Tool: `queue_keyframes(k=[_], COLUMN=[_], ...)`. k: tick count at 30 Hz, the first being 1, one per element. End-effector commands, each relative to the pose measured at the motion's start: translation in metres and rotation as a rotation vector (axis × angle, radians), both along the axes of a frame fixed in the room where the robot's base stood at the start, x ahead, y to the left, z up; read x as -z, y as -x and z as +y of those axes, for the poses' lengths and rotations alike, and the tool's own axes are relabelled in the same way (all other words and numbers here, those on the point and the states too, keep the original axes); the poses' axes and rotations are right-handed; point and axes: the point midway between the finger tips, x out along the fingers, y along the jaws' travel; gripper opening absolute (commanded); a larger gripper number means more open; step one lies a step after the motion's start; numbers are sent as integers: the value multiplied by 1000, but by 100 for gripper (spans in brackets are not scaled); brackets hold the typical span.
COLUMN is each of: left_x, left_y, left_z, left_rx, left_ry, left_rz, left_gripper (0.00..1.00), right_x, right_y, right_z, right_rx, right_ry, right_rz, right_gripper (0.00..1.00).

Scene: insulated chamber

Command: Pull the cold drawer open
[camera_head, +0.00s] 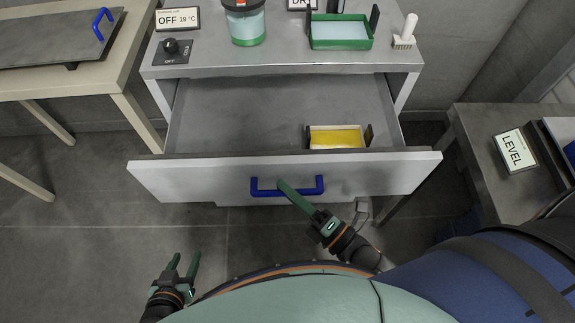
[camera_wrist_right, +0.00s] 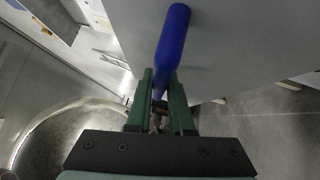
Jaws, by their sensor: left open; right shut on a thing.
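The cold drawer (camera_head: 220,177) is pulled well out from under the counter, and its inside shows. A blue bar handle (camera_head: 266,192) is fixed across the middle of its pale front. My right gripper (camera_head: 290,190) is shut on this handle; in the right wrist view the blue bar (camera_wrist_right: 173,40) runs between its green fingers (camera_wrist_right: 162,98). A yellow block in a pale tray (camera_head: 336,138) with dark ends sits in the drawer, right of the middle. My left gripper (camera_head: 184,264) is open and empty, low at the left, apart from the drawer.
Tables stand left (camera_head: 120,70) and right (camera_head: 475,125). Floor at left is clear.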

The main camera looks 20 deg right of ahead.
Motion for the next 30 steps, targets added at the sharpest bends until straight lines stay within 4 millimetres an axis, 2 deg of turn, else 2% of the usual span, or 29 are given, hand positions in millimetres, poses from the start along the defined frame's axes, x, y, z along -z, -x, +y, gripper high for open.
queue_keyframes(k=[6, 18, 19, 27, 30], left_x=[-3, -3, -3, -3, -3], left_y=[0, 1, 1, 1, 1], left_z=[0, -1, -2, -2, -2], left_rx=[-1, 0, 1, 1, 2], left_ry=[1, 2, 2, 2, 3], left_rz=[2, 5, 6, 6, 6], left_gripper=[50, 50, 50, 50, 50], right_x=[0, 1, 1, 0, 0], right_y=[15, 17, 17, 16, 16], right_z=[4, 5, 5, 5, 5], right_rx=[-1, -1, -1, 0, 0], right_ry=[1, 1, 1, 0, 1], right_rz=[1, 0, 0, 0, 0], right_gripper=[0, 0, 21, 50, 50])
